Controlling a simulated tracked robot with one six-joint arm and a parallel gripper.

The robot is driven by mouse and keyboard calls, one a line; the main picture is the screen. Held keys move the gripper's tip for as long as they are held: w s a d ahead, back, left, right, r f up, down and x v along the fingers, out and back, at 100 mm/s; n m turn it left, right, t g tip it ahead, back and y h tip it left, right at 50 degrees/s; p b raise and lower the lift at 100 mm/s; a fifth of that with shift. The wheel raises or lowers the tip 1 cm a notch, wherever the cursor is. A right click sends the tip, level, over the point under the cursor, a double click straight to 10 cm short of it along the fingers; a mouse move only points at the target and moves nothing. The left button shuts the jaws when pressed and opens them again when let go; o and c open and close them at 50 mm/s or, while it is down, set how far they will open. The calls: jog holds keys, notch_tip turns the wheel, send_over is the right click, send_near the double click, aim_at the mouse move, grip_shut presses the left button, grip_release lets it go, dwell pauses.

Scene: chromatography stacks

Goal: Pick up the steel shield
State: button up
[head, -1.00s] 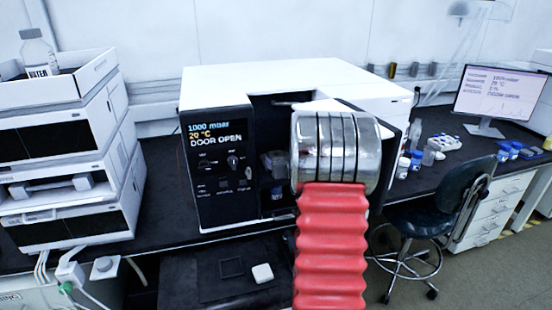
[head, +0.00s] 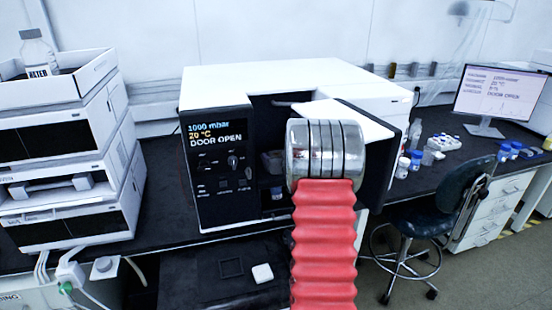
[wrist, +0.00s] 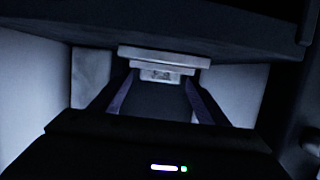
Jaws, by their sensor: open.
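In the wrist view, a pale grey metal piece (wrist: 163,58) with a wide flat top and a lower block lies straight ahead inside a dark chamber. It looks like the steel shield, but the dim light leaves this unsure. My gripper (wrist: 157,80) is open, with its two dark fingers pointing at this piece. The lower block shows between the fingertips; I cannot tell whether they touch it. In the head view, my steel and red arm covers the gripper and the right part of the chamber.
White stacked modules (head: 65,150) stand on the left. Blue-capped jars (head: 403,167) and a chair (head: 440,215) are on the right.

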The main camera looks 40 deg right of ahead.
jog(key=shift+c, duration=0.2)
jog(key=c, duration=1.3)
jog(key=shift+o, duration=0.2)
jog(key=shift+r, duration=0.2)
notch_tip(320, 180, up, 10)
jog(key=shift+f, duration=0.15)
